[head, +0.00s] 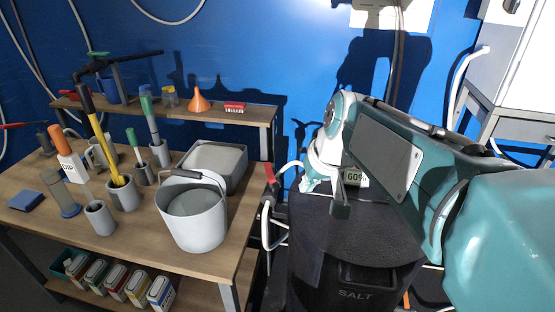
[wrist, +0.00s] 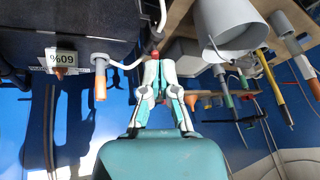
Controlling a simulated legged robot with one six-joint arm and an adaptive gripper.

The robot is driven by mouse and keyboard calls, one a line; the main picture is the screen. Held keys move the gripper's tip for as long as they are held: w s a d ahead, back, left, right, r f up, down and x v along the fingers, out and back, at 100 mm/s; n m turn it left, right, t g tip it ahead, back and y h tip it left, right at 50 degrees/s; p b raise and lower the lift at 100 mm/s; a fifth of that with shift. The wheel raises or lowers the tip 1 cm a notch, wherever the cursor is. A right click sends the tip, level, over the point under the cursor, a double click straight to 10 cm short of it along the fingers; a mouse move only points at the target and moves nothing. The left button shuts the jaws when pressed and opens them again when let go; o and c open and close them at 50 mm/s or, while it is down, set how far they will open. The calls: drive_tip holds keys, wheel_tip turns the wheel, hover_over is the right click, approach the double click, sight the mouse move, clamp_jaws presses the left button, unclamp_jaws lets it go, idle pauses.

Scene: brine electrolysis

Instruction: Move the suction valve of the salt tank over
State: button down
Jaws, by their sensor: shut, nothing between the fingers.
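The salt tank (head: 345,245) is a black drum marked SALT, right of the workbench in the head view. A red valve handle (head: 269,172) with white pipework stands between the tank and the bench. It also shows as a small red part (wrist: 155,54) just beyond the fingertips in the wrist view. I cannot tell which way the handle is set. My gripper (head: 308,183) is over the tank's left back part, partly hidden by my arm. In the wrist view my gripper (wrist: 158,64) is shut and empty, close to the red part; contact cannot be told.
The bench (head: 130,250) on the left holds a grey bucket (head: 193,218), a grey basin (head: 214,164) and several tool holders. A 60% sign (head: 355,177) stands at the tank. A white cabinet (head: 515,70) is at right, a blue wall (head: 270,50) behind.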

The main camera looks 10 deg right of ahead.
sight(269, 172)
drive_tip(key=w+d+f+y, duration=0.1)
drive_tip(key=w+d+f, duration=0.25)
drive_tip(key=w, duration=0.55)
drive_tip(key=w+d+f+y, duration=0.2)
drive_tip(key=w+d+f, duration=0.15)
drive_tip(key=w, duration=0.55)
drive_tip(key=w+d+f+y, duration=0.1)
drive_tip(key=w+d+f, duration=0.25)
drive_tip(key=w, duration=0.55)
drive_tip(key=w+a+f, duration=0.3)
drive_tip(key=a+f, duration=0.5)
drive_tip(key=a, duration=0.1)
drive_tip(key=shift+w+a+n, duration=0.25)
drive_tip(key=shift+a+n, duration=0.05)
drive_tip(key=shift+n, duration=0.1)
